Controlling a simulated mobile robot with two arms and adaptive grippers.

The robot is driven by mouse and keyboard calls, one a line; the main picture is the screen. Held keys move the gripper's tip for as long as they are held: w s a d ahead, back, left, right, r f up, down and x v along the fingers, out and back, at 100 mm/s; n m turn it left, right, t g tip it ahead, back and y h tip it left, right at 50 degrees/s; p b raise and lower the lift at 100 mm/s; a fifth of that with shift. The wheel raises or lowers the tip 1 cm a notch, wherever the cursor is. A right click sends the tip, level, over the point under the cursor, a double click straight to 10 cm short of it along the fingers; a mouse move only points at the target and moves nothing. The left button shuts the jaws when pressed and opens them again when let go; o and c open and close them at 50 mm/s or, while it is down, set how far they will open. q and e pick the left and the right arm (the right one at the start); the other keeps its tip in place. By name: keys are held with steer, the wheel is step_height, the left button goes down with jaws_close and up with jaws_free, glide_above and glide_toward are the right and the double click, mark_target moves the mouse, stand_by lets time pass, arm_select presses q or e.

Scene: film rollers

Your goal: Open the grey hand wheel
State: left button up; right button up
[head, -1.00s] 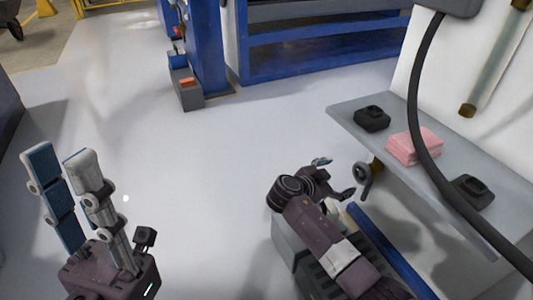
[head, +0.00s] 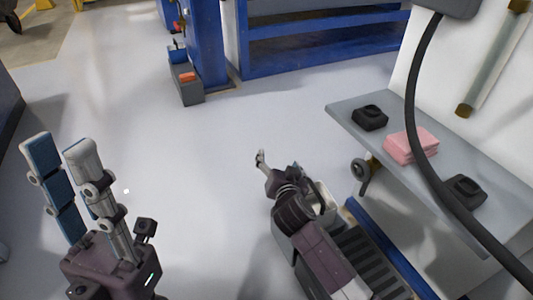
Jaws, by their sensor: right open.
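The grey hand wheel (head: 361,171) is a small dark wheel on a brass-coloured fitting, just under the left edge of the grey shelf. My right gripper (head: 261,159) is open, left of the wheel and clearly apart from it, over the floor. Only part of its fingers shows, seen nearly edge-on. My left gripper (head: 60,146) is open and empty at the lower left, its fingers pointing up, far from the wheel.
The grey shelf (head: 345,112) carries two black objects (head: 370,117) (head: 466,190) and a pink folded stack (head: 411,146). A black hose (head: 412,100) hangs in front of it. A blue frame (head: 300,60) stands behind. The middle floor is clear.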

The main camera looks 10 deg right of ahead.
steer(key=s+a+r+n+t+y, duration=0.1)
steer(key=a+r+n+y, duration=0.1)
steer(key=a+r, duration=0.2)
steer(key=shift+s+r+t+y, duration=0.3)
steer(key=shift+s+r+y, duration=0.05)
steer(key=shift+s+y, duration=0.05)
